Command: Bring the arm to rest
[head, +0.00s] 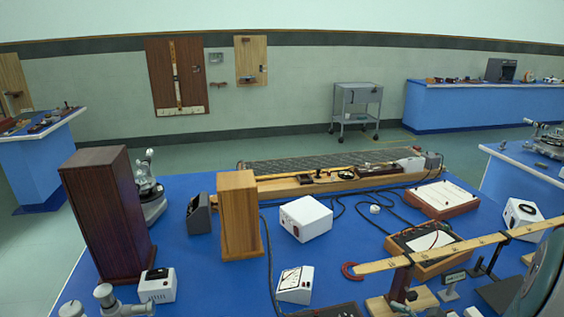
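My gripper is not in view, and I see no part of my arm that I can be sure of. A blue-topped bench (185,272) fills the foreground. On it stand a tall dark wooden box (105,215) at the left and a shorter light wooden box (238,215) near the middle. A white box instrument (306,219) sits right of the light box.
A long wooden apparatus (285,187) lies along the bench's far edge. A wooden metre rule (450,252) crosses the front right. Loose black cables lie mid-bench. A grey trolley (357,105) stands on the open floor (260,145); another blue bench (470,103) stands behind.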

